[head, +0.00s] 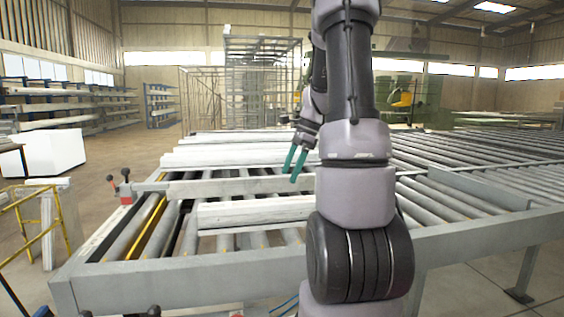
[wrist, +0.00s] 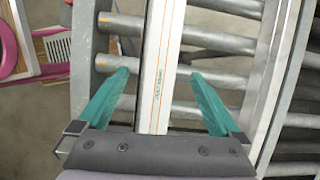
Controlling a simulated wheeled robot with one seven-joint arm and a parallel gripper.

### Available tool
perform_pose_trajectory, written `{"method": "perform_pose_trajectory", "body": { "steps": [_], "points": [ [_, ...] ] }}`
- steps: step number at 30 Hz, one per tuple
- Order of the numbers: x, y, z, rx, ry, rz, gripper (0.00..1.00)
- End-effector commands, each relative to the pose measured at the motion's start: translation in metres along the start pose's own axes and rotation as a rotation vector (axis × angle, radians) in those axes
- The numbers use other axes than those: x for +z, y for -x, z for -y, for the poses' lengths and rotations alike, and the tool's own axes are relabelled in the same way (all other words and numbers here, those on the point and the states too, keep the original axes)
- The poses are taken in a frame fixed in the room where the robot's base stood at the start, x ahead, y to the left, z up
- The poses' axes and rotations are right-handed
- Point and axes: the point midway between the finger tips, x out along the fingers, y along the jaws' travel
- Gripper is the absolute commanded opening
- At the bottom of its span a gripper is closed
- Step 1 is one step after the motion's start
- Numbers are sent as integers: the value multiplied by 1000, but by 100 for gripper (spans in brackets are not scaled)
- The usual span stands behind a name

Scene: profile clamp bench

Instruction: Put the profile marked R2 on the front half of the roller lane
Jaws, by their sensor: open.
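My gripper (head: 291,177) is open, its two teal fingers pointing down above the roller bench. In the wrist view my gripper (wrist: 160,73) has one finger on each side of a long white profile (wrist: 167,35), apart from it. In the head view a white profile (head: 250,213) lies on the front rollers, left of my arm. More pale profiles (head: 215,157) lie further back. No R2 mark is legible, and my arm hides part of the bench.
The roller lane (head: 455,195) right of my arm shows bare rollers. Red-knobbed levers (head: 125,180) stand at the left end. Grey side rails (wrist: 85,60) flank the rollers in the wrist view.

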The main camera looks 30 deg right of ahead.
Motion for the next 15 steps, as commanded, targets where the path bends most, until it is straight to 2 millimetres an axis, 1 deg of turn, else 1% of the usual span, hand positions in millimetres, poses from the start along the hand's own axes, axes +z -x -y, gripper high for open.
{"method": "perform_pose_trajectory", "body": {
  "steps": [1, 2, 5, 6, 8, 9, 11, 12, 15],
  "points": [
    [14, 8, -6, -18, 60, -11, 100],
    [23, 13, -11, -29, 105, -20, 100],
    [58, 31, -33, -78, 299, -61, 100],
    [72, 38, -44, -99, 389, -82, 100],
    [92, 47, -62, -132, 523, -113, 100],
    [104, 53, -75, -153, 612, -134, 100],
    [120, 60, -94, -185, 745, -169, 100],
    [130, 64, -107, -207, 834, -193, 100],
    [150, 73, -140, -261, 1047, -255, 100]
  ]
}}
